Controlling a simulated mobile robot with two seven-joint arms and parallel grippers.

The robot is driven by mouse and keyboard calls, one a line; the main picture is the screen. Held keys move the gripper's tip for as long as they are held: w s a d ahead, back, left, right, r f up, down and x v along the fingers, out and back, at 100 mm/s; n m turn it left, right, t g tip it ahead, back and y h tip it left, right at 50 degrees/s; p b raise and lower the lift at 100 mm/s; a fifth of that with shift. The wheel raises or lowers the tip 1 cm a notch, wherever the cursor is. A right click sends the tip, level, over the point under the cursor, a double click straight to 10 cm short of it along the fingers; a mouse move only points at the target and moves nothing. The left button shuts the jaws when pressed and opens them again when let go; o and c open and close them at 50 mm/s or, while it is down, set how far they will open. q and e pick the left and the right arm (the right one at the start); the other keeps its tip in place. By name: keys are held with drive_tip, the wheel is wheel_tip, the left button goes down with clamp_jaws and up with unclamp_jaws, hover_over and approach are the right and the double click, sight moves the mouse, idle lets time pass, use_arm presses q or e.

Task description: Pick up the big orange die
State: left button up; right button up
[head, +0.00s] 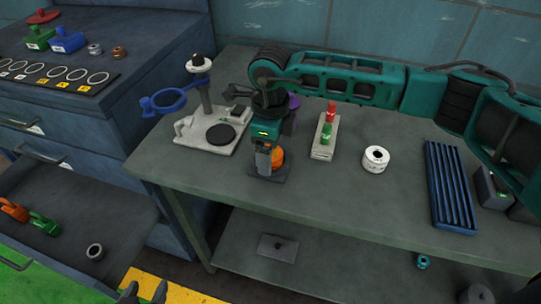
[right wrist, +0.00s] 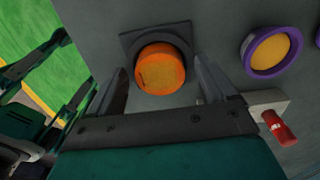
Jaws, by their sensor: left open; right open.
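The big orange die (head: 277,159) looks rounded and sits on a dark square plate (head: 266,177) on the workbench, partly hidden by my right gripper in the head view. In the right wrist view the die (right wrist: 160,70) shows between the two fingers of my right gripper (right wrist: 159,66). That gripper is open, with a finger on each side of the die; I cannot tell whether either finger touches it. My left gripper (head: 143,292) is open and empty at the bottom edge of the head view, far from the die.
A white stand with a blue ring (head: 164,103) is left of the die. A light block (head: 322,152) with red and green pegs, a white ring (head: 376,159) and a blue slotted tray (head: 450,187) are to the right. A purple-rimmed thing (right wrist: 272,52) is nearby.

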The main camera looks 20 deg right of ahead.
drive_tip(key=shift+w+r, duration=0.1)
clamp_jaws()
idle(0.7)
